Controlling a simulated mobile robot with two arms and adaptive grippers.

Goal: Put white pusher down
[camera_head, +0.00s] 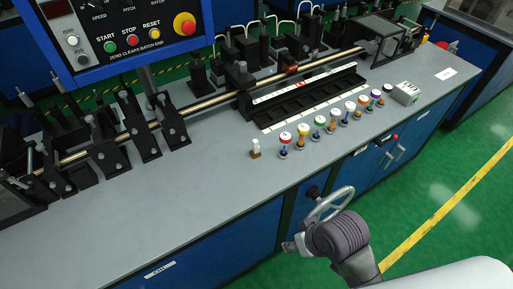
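A small piece with a white top and a brass-coloured base (255,149) stands upright on the grey bench top (200,185), at the left end of a row of small pieces. It looks like the white pusher, though its details are too small to be sure. Nothing touches it. My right arm comes in from the lower right. Its dark gripper (292,245) is beside the bench front, near the handwheel, below and apart from the white piece. Its fingers are small and partly hidden, so their opening is unclear. My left gripper is out of view.
Several colour-capped pieces (301,134) line the bench to the right, ending near a white box (406,93). A metal handwheel (331,204) juts from the blue front. A long shaft (205,105) and black fixtures fill the back. The left front bench top is clear.

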